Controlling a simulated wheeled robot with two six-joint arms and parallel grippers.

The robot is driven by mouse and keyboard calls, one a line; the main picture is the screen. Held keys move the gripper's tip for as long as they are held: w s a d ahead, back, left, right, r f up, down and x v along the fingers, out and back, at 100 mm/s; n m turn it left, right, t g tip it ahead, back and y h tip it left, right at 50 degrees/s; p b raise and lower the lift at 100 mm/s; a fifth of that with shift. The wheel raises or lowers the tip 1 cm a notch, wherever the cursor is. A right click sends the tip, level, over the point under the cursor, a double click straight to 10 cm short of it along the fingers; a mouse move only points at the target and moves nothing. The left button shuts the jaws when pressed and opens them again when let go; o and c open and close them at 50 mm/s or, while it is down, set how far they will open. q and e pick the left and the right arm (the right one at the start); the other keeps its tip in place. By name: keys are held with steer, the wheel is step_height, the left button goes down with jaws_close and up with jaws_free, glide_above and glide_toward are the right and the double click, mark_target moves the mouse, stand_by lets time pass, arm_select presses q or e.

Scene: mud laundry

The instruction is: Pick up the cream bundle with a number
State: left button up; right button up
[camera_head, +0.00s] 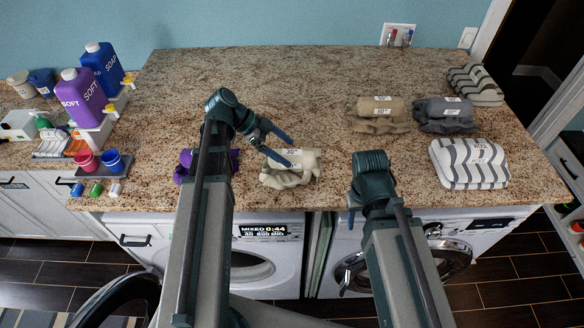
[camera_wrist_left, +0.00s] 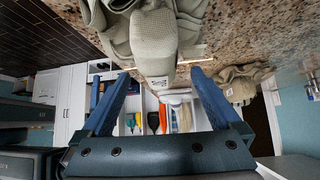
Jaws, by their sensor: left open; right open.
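The cream bundle (camera_head: 289,176), a rolled cloth with a white printed label on top, lies near the counter's front edge. My left gripper (camera_head: 290,153) is open at its left and upper side, with its fingers reaching over it in the picture. In the left wrist view the cream bundle (camera_wrist_left: 152,40) hangs at the top, beyond the spread, empty fingertips of the left gripper (camera_wrist_left: 158,78). Its label is too small to read. My right gripper (camera_head: 352,205) is open and low by the counter's front edge, mostly hidden by its own wrist.
Right of the cream bundle lie a tan bundle (camera_head: 379,124), a grey bundle (camera_head: 445,124) and two striped bundles (camera_head: 469,174) (camera_head: 474,94). A purple bundle (camera_head: 184,164) is partly behind my left arm. Bottles (camera_head: 80,96) and cups (camera_head: 112,162) stand left. The counter's back middle is clear.

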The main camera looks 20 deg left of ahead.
arm_select(q)
steer(key=b+x, duration=0.1)
steer(key=x, duration=0.2)
steer(key=shift+d+b, duration=0.15)
steer(key=shift+b, duration=0.15)
jaws_close()
